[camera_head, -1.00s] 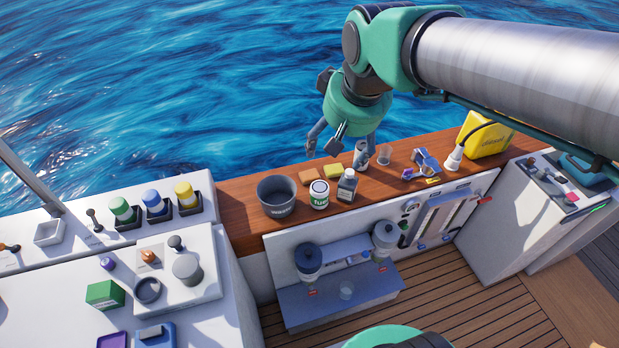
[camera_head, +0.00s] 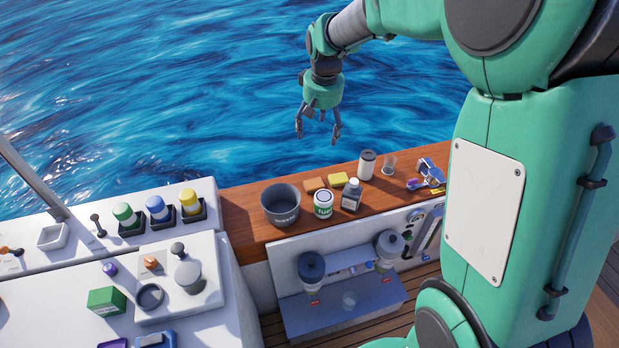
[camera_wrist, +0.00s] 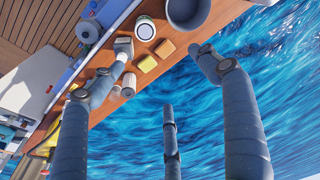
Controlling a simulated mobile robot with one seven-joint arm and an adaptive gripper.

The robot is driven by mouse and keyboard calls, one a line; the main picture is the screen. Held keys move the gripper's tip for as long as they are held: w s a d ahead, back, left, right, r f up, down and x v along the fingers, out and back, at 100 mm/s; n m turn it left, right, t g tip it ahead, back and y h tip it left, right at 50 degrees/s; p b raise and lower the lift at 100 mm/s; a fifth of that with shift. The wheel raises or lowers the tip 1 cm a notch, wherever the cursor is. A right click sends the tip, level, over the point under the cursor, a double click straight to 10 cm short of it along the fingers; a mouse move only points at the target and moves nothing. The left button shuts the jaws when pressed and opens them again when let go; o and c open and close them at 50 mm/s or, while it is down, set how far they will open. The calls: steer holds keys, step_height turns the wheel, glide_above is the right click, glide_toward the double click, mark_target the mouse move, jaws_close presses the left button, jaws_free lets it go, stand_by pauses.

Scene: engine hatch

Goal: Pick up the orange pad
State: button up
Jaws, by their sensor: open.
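The orange pad (camera_head: 314,184) is a small flat block lying on the wooden ledge, between the grey bucket and the yellow pad (camera_head: 338,180). In the wrist view the orange pad (camera_wrist: 165,48) lies next to the yellow pad (camera_wrist: 147,64). My gripper (camera_head: 318,136) is open and empty, with its fingers pointing down. In the head view it appears above and beyond the pad, with water behind it. In the wrist view the spread fingers (camera_wrist: 165,85) frame the ledge edge and water, and none touches the pad.
A clear cup (camera_head: 389,163) and blue-white tool (camera_head: 429,172) lie right. Open water borders the ledge's far side.

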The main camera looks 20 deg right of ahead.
steer(key=w+d+f+g, duration=0.1)
steer(key=w+d+f, duration=0.1)
steer(key=w+f, duration=0.8)
steer(key=g, duration=0.1)
glide_above(314, 185)
step_height(314, 185, down, 18)
steer(key=shift+w+d+r, duration=0.1)
steer(key=shift+d+r, duration=0.05)
steer(key=shift+f+b, duration=0.75)
steer(key=shift+f, duration=3.5)
steer(key=shift+f, duration=0.1)
steer(key=shift+f+b, duration=0.6)
steer(key=shift+f, duration=1.95)
steer(key=c, duration=1.1)
